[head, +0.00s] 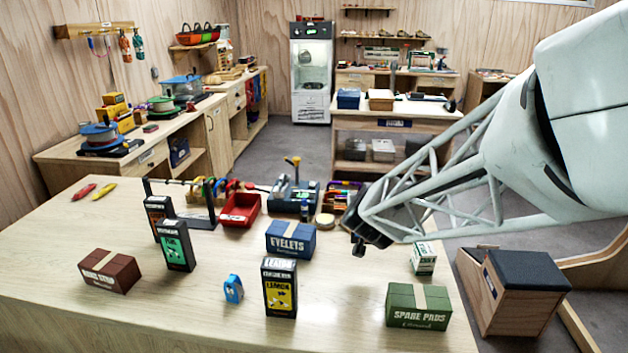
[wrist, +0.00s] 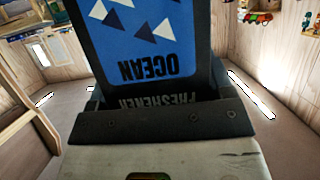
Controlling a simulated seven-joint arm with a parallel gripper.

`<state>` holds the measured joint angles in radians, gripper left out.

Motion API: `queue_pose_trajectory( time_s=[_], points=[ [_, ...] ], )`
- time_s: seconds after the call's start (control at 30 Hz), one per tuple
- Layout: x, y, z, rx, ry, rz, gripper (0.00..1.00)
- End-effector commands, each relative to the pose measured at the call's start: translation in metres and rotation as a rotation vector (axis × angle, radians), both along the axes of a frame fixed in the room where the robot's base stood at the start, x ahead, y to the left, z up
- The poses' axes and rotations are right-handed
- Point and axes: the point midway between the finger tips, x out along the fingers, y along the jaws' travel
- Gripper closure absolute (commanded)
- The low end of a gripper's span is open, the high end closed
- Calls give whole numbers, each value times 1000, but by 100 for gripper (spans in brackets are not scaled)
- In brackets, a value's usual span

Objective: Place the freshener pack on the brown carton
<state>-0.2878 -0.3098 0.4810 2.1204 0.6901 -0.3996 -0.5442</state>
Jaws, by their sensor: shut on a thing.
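The brown carton (head: 110,271) sits closed on the front left of the table, with a light tape strip over its top. My gripper (head: 366,232) is above the right part of the table, far to the right of the carton. It is shut on a freshener pack (wrist: 150,40), which fills the upper middle of the wrist view. The pack is black with a blue panel, white and dark triangles and the words OCEAN FRESHENER, upside down in that view. Its lower edge is hidden behind the gripper's dark bar. In the head view the pack is mostly hidden by my gripper.
A lemon pack (head: 279,289), a green pack (head: 174,246) and an orange-marked pack (head: 158,217) stand upright. A blue carton (head: 290,240), a green carton (head: 418,307), a small white-green box (head: 423,259) and a blue item (head: 233,289) are around. A red bin (head: 240,210) stands behind.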

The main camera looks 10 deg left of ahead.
Motion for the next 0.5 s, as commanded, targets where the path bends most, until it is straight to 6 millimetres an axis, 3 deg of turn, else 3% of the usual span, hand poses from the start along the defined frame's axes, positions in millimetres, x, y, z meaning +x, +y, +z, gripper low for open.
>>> queue_pose_trajectory(
  time_s=[0.27,0.5],
  points=[
    [6,18,4,1,-1,26,51],
    [18,67,12,1,-1,96,51]
  ],
)
